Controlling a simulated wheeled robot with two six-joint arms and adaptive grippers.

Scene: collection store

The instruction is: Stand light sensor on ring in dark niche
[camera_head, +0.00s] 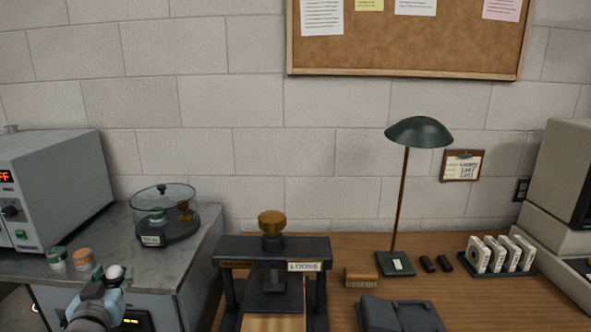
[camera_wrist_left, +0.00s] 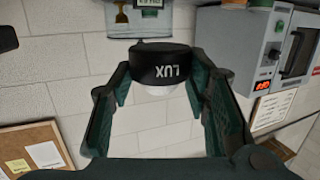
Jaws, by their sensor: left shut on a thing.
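The light sensor (camera_wrist_left: 163,64) is a short black round body marked LUX, with a pale dome on one face. It sits between the fingers of my left gripper (camera_wrist_left: 160,82) in the left wrist view. In the head view the sensor's white dome (camera_head: 115,271) shows at the tips of my left gripper (camera_head: 108,281), low on the left, in front of the grey counter. The gripper is shut on the sensor. I cannot make out the ring or the dark niche for certain in either view. My right gripper is not in view.
A grey oven (camera_head: 50,190), a glass-lidded jar (camera_head: 165,213) and two small pots (camera_head: 57,258) stand on the stone counter (camera_head: 125,228). A black press (camera_head: 270,250), a green lamp (camera_head: 419,133) and a rack of white pieces (camera_head: 497,255) occupy the wooden bench.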

